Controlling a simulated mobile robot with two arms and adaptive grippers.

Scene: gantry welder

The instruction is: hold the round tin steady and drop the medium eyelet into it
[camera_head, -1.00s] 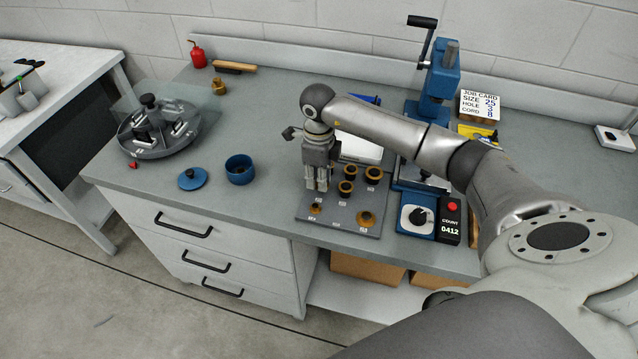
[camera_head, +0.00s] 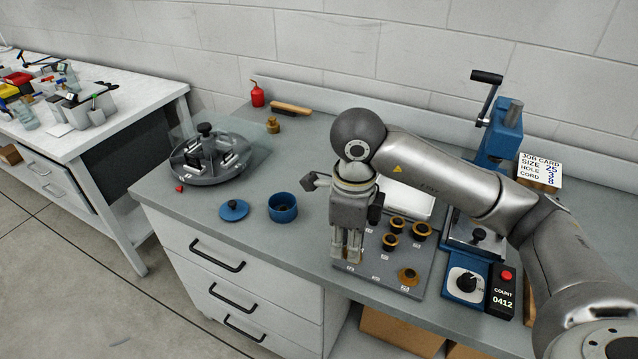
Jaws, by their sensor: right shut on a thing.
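The round tin (camera_head: 283,208) is blue and stands open on the grey bench, with its blue lid (camera_head: 234,210) lying flat to its left. My right gripper (camera_head: 347,256) points down over the left front part of a grey board of fittings. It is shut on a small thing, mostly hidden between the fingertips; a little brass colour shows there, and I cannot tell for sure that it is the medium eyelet. The gripper is apart from the tin, to its right and nearer the front. My left gripper is not in view, and nothing holds the tin.
The board (camera_head: 376,270) carries several dark and brass pieces, one brass piece (camera_head: 408,276) at front right. A round divided tray (camera_head: 210,170) stands left. A blue press (camera_head: 500,135) and a counter box (camera_head: 502,293) are at right. Bench between tin and board is clear.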

